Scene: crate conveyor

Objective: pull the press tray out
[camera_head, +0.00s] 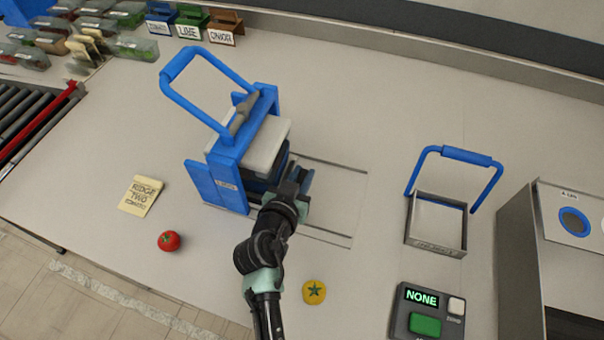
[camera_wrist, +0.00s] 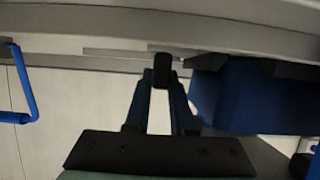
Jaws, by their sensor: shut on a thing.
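The blue press (camera_head: 228,165) stands on the counter with its hoop lever raised and a thick pale plate (camera_head: 265,145) in its frame. The press tray is mostly hidden under this plate; a dark blue part (camera_head: 258,183) shows low in the frame. My gripper (camera_head: 299,178) is at the right side of the press, low beside the plate. In the wrist view, my gripper (camera_wrist: 161,82) is shut on a small dark handle (camera_wrist: 162,66) below a pale edge. The blue press body (camera_wrist: 235,95) is to its right. What the handle joins is hard to see.
Two rail lines (camera_head: 335,238) run right from the press over bare counter. A tomato (camera_head: 169,241), a yellow piece (camera_head: 314,291) and a note (camera_head: 141,196) lie nearer.

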